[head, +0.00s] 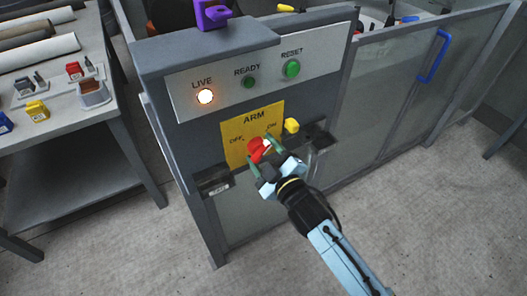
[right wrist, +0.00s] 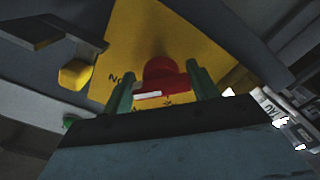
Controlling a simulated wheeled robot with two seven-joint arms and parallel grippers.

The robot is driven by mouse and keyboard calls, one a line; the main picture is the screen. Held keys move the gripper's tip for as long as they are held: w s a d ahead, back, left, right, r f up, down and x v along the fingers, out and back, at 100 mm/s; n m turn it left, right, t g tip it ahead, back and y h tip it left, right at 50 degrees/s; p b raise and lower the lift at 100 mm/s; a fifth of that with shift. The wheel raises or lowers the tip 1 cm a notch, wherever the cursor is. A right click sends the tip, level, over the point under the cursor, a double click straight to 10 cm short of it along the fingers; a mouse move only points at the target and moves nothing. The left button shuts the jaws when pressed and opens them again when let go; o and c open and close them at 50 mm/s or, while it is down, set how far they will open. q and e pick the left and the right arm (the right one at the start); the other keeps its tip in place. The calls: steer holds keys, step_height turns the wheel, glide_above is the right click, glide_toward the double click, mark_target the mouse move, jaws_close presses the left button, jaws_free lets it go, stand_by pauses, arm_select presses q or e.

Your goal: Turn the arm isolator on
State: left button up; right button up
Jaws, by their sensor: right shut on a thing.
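The arm isolator is a red rotary knob (head: 256,148) on a yellow plate (head: 236,127) marked ARM, with OFF at the left and ON at the right. My right gripper (head: 262,151) is shut on the knob, with one green finger on each side. In the right wrist view the red knob (right wrist: 160,75) sits between the fingers (right wrist: 163,90), and a white stripe shows on its near face. The fingers hide part of the knob, and I cannot tell exactly which mark it points to. My left gripper is not in view.
A yellow knob (head: 291,126) juts out just right of the plate. Above are a glowing LIVE lamp (head: 205,96) and green READY (head: 248,82) and RESET (head: 292,69) buttons. A purple object (head: 212,13) sits on top. A bench (head: 122,106) stands left; a gate with a blue handle (head: 434,57), right.

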steer(key=o, duration=1)
steer(key=shift+s, duration=0.1)
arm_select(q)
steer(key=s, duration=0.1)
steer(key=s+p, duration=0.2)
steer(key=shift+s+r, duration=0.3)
arm_select(e)
steer(key=v, duration=1.3)
steer(key=shift+s+d+r, duration=0.1)
